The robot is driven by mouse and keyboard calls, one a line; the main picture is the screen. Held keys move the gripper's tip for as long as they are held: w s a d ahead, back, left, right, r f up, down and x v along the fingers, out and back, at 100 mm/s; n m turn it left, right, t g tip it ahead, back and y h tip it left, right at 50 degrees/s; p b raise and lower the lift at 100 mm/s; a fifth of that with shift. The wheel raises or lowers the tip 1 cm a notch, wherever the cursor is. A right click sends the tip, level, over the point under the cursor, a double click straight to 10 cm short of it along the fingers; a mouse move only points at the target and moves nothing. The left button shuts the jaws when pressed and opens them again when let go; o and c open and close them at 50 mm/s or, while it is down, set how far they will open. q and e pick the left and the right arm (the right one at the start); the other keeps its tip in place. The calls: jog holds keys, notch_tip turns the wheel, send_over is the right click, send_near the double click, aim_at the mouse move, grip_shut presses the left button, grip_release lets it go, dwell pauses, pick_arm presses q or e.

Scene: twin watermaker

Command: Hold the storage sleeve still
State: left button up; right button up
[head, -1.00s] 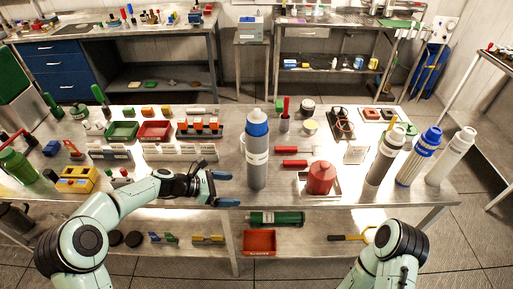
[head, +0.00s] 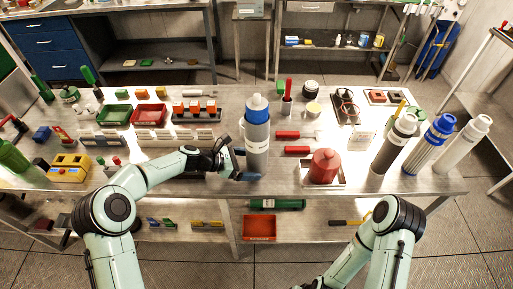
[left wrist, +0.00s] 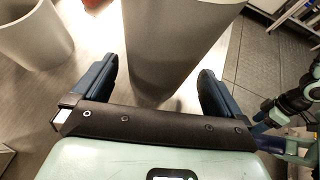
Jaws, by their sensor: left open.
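The storage sleeve, as I take it, is the upright grey cylinder (head: 257,155) with a blue top, standing near the table's front edge in the head view. In the left wrist view its grey wall (left wrist: 178,45) rises between my two fingers. My left gripper (head: 242,163) reaches it from the left, low on its body. In the left wrist view the gripper (left wrist: 160,85) is open, one blue finger on each side of the cylinder, with a gap visible at the right finger. The cylinder's base is partly hidden. My right arm shows at the bottom right, but its gripper is out of view.
A red jar (head: 325,167) on a white tray stands right of the cylinder. Red-handled tools (head: 298,150) lie behind it. Three tall cylinders, including a blue-capped one (head: 429,146), stand further right. Label stands and a yellow block (head: 69,168) are on the left.

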pick_arm(q)
jog(key=shift+x, duration=1.2)
jog(key=shift+w, duration=0.1)
jog(key=c, duration=1.1)
jog(key=shift+c, duration=0.2)
jog(key=o, duration=1.1)
jog(key=shift+r, duration=0.1)
jog(key=shift+o, duration=0.2)
jog(key=c, duration=1.1)
jog(key=shift+c, duration=0.2)
